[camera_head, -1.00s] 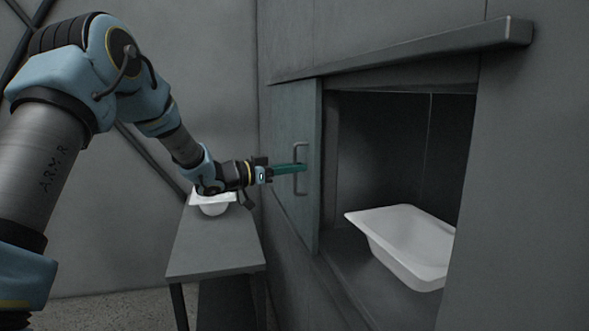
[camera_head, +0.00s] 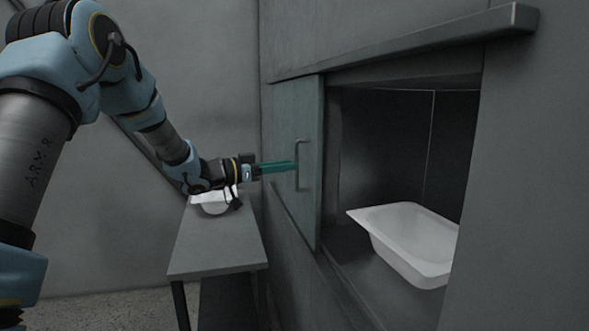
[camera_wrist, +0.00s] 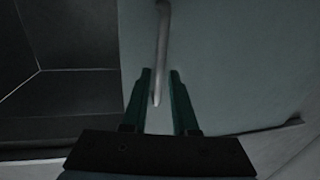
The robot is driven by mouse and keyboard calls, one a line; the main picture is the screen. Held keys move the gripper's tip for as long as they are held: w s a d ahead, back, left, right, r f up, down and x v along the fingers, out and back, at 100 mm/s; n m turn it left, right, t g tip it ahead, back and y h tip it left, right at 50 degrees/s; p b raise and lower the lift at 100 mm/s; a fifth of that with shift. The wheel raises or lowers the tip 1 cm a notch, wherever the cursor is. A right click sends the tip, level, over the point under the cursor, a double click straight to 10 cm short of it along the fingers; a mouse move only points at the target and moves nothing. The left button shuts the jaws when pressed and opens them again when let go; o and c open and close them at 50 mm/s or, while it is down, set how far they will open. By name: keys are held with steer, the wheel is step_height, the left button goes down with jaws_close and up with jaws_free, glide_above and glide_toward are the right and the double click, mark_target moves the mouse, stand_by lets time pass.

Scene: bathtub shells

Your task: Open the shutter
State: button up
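The shutter (camera_head: 285,130) is a grey-green sliding panel at the left of the wall opening, which stands uncovered. Its upright bar handle (camera_head: 302,165) is on the panel's face. My gripper (camera_head: 294,166) has green fingers and is level with the handle, just left of it in the head view. In the wrist view, my gripper (camera_wrist: 160,76) has its fingers apart, with the handle (camera_wrist: 162,45) reaching down between their tips. The fingers do not appear closed on it. The shutter's face also shows in the wrist view (camera_wrist: 225,60).
A white tub shell (camera_head: 408,240) sits inside the dark opening (camera_head: 385,150). A rail (camera_head: 430,45) runs above the opening. A grey table (camera_head: 215,250) with a white shell (camera_head: 212,208) on it stands below my wrist. Grey walls close off the left and back.

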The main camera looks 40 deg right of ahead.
steer(key=w+a+b, duration=0.1)
steer(key=a, duration=0.6)
steer(key=shift+w, duration=0.15)
steer(key=w+a+f+n+t+y, duration=0.35)
steer(key=w+a+n+t, duration=0.25)
steer(key=w+a+t, duration=0.3)
steer(key=w+a+f+n+t+y, duration=0.1)
steer(key=a+f+n+t+y, duration=0.2)
steer(key=a, duration=0.5)
steer(key=w+a+f+n+y, duration=0.1)
steer(key=a+f+n+y, duration=0.2)
steer(key=a+y, duration=0.35)
steer(key=s+a+f+n+g+y, duration=0.1)
steer(key=s+a+f+n+y, duration=0.15)
steer(key=s+a, duration=0.4)
steer(key=s+a+f+n+g+y, duration=0.1)
steer(key=s+a+f+n+g, duration=0.15)
steer(key=a, duration=0.65)
steer(key=s+a+f+n+g, duration=0.1)
steer(key=s+a+g, duration=0.1)
steer(key=s, duration=0.5)
steer(key=s+a+f+g+y, duration=0.1)
steer(key=s+a+f, duration=0.1)
steer(key=s, duration=0.4)
steer(key=shift+s+a+f+n+g, duration=0.15)
steer(key=shift+s+a+n+g, duration=0.15)
steer(key=shift+s+n+g, duration=0.1)
